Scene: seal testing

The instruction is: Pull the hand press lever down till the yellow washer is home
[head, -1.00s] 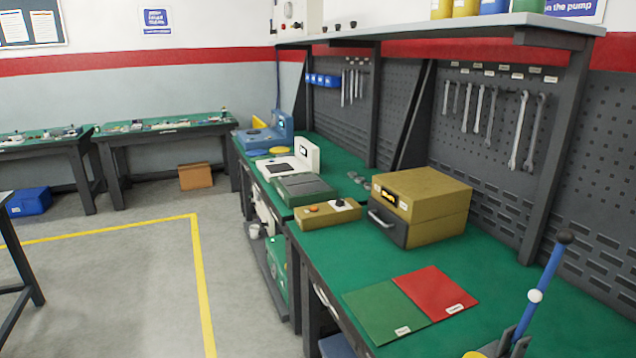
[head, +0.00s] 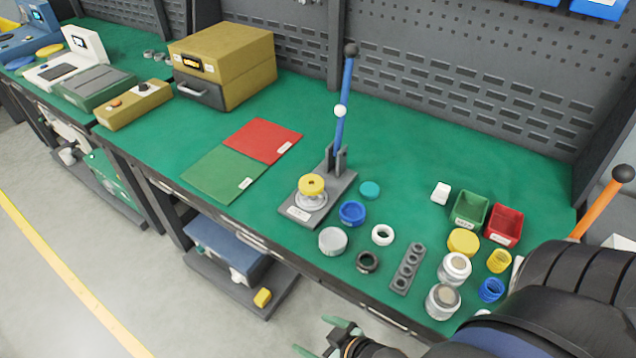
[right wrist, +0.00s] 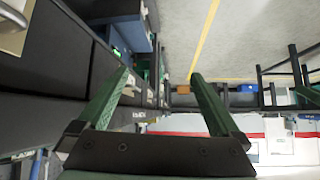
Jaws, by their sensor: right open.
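The hand press stands on the green bench in the head view, with a dark grey base (head: 335,189) and a blue lever (head: 343,90). The lever points up, slightly tilted, with a black knob on top and a white ball partway along. A yellow washer (head: 311,184) sits on top of a silver cup (head: 310,201) on the press base; I cannot tell how deep it sits. My right gripper (head: 312,336) is low in front of the bench edge, well apart from the lever. Its green fingers are spread and empty in the right wrist view (right wrist: 160,75). My left gripper is out of view.
Right of the press lie rings, a grey holder with holes (head: 407,269), jars (head: 455,268), a green bin (head: 470,208) and a red bin (head: 504,225). An orange lever (head: 600,205) rises at far right. Green and red mats (head: 262,140) lie left. Bare bench lies behind the parts.

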